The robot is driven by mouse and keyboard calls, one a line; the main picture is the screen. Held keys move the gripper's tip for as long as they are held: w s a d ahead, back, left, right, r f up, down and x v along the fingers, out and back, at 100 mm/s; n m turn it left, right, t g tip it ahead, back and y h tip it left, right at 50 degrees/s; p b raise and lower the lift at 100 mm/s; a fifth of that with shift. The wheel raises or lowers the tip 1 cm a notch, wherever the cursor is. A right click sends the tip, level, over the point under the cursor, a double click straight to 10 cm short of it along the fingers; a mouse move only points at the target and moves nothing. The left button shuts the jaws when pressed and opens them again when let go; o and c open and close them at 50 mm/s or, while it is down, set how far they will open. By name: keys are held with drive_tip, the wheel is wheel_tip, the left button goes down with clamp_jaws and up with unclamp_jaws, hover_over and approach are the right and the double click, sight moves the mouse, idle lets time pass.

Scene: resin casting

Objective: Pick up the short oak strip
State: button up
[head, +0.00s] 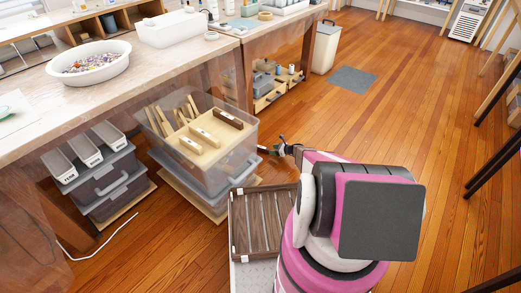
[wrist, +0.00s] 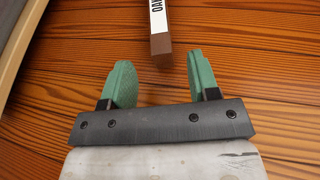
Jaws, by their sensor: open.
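A brown wooden strip (wrist: 160,43) with a white label on its top shows in the wrist view, its near end toward me. In the head view my gripper (head: 277,148) is low, beside the clear crate. The strip cannot be made out clearly there.
The clear crate (head: 240,152) holds several wood pieces, some labelled, and stands on a grey bin (head: 205,200). A slatted dark wood tray (head: 238,235) is beside my arm. The workbench (head: 130,85) stands at left. Plank floor (head: 400,110) is open to the right.

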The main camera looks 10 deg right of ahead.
sight(267, 149)
drive_tip(key=shift+r+x, duration=0.15)
drive_tip(key=shift+x, duration=1.55)
drive_tip(key=shift+r+x, duration=0.15)
drive_tip(key=shift+x, duration=1.6)
drive_tip(key=shift+w+a, duration=0.1)
clamp_jaws()
